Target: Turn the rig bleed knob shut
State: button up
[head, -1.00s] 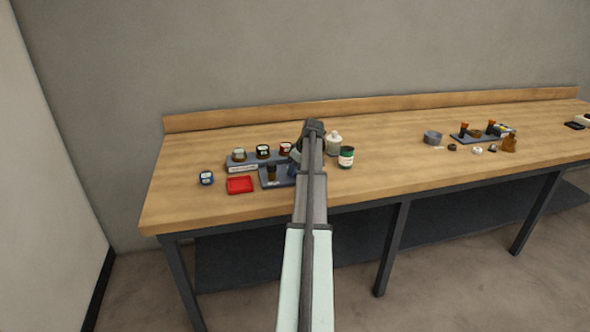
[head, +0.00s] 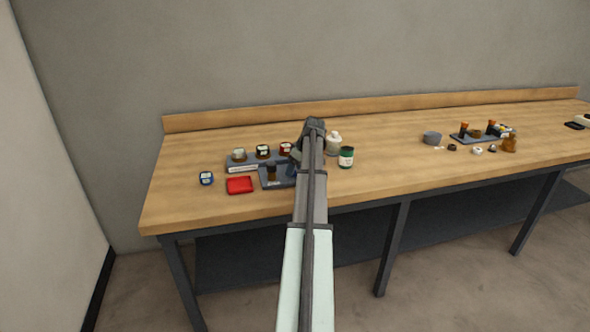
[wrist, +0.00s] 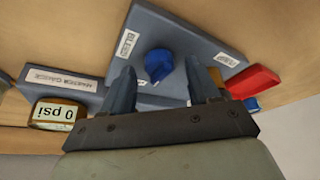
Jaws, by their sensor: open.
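The blue bleed knob (wrist: 158,65) stands on a dark grey rig plate (wrist: 195,40) beside a label reading "BLEED". Its pointer shape shows in the wrist view; I cannot tell from it whether the valve is open. My gripper (wrist: 162,78) is open, with one finger to the left and one to the right of the knob, apart from it. In the head view the rig plate (head: 268,183) lies near the front left of the bench, and my arm hides most of the knob and gripper.
A red tray (head: 239,185) lies left of the rig. A green-labelled jar (head: 346,157) and a white bottle (head: 333,144) stand right of my arm.

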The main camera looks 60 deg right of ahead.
jog(key=v, duration=1.3)
jog(key=shift+r, duration=0.1)
